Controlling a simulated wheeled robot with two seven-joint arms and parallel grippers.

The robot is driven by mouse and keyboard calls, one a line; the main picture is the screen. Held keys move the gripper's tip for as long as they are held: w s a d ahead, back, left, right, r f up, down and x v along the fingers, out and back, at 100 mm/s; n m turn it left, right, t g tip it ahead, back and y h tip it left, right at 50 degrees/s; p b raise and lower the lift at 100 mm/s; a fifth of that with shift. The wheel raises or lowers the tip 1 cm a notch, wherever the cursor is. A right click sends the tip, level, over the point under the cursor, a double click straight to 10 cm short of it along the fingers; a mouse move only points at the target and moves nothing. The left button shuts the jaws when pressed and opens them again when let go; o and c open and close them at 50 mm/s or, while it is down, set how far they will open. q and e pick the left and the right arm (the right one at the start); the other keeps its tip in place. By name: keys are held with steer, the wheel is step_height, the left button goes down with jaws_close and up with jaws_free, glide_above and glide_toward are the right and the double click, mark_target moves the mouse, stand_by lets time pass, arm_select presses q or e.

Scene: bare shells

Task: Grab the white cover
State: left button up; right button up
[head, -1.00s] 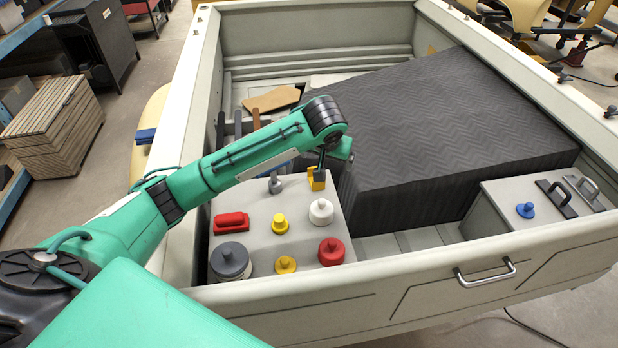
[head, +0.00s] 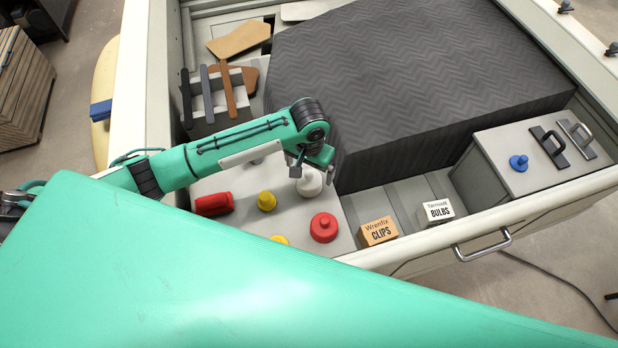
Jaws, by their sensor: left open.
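The white cover (head: 309,184), a round lid with a knob, sits on the light grey box top (head: 232,190) inside the open bed. My left gripper (head: 312,175) is open right above and around its upper part, its fingers pointing down. Part of the cover is hidden behind the gripper, and I cannot tell whether the fingers touch it. My right gripper is not in view.
Nearby are a red lid (head: 324,228), a yellow lid (head: 267,201) and a red item (head: 213,204). A dark padded block (head: 410,85) rises behind. My green body hides the foreground.

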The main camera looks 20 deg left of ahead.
mark_target(309, 178)
arm_select(q)
step_height(309, 178, down, 2)
steer(key=shift+w+a+f, duration=0.1)
steer(key=shift+w, duration=0.05)
step_height(309, 178, down, 4)
steer(key=shift+w+r, duration=0.15)
steer(key=shift+r, duration=0.05)
steer(key=shift+f, duration=0.45)
steer(key=c, duration=1)
steer(key=shift+c, duration=0.3)
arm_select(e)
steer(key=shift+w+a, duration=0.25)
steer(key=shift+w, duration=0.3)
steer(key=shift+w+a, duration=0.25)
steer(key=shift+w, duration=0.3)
